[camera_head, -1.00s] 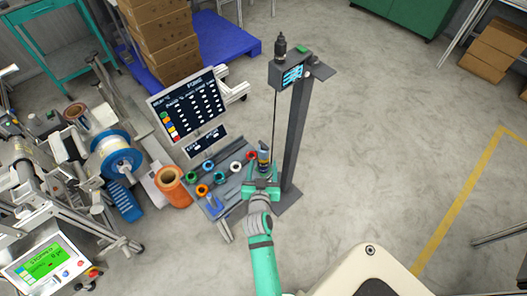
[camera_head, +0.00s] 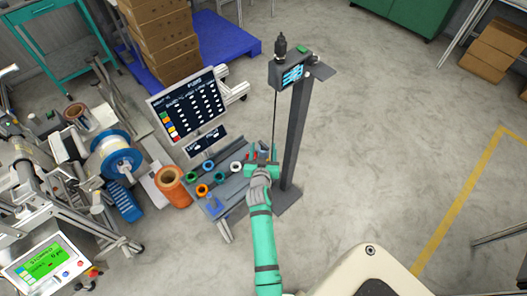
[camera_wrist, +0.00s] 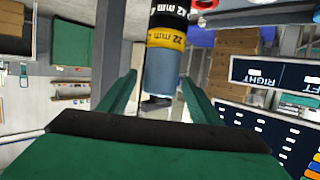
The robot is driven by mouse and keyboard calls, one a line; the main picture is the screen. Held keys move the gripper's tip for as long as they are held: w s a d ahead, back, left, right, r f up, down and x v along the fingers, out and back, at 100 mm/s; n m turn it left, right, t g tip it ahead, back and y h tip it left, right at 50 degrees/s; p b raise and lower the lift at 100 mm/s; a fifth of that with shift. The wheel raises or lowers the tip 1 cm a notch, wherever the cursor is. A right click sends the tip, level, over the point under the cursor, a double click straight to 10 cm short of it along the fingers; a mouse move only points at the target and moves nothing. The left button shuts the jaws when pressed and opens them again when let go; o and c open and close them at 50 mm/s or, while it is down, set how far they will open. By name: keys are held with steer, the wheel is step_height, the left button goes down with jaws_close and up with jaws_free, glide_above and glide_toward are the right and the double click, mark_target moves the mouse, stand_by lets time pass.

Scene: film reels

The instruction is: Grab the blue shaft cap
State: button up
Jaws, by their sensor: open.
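My gripper (camera_head: 262,158) is open beside the grey post, over the right end of the low grey rack. In the wrist view, its green fingers (camera_wrist: 159,98) stand apart on either side of a hanging tool (camera_wrist: 163,68). The tool has black and yellow bands marked 22 mm and a blue-grey lower cylinder with a dark tip. I cannot tell whether the fingers touch it. In the head view my gripper mostly hides the tool. A small blue ring-shaped piece (camera_head: 208,165) sits on the rack, left of my gripper. I cannot tell which blue part is the shaft cap.
The grey rack (camera_head: 228,191) holds several other coloured rings, including orange, green and white ones. The grey post (camera_head: 295,135) with a small screen stands close on the right. A dark display board (camera_head: 190,105) is behind the rack. The floor to the right is open.

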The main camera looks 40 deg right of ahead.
steer(key=c, duration=1.1)
steer(key=shift+c, duration=0.9)
steer(key=shift+r, duration=0.1)
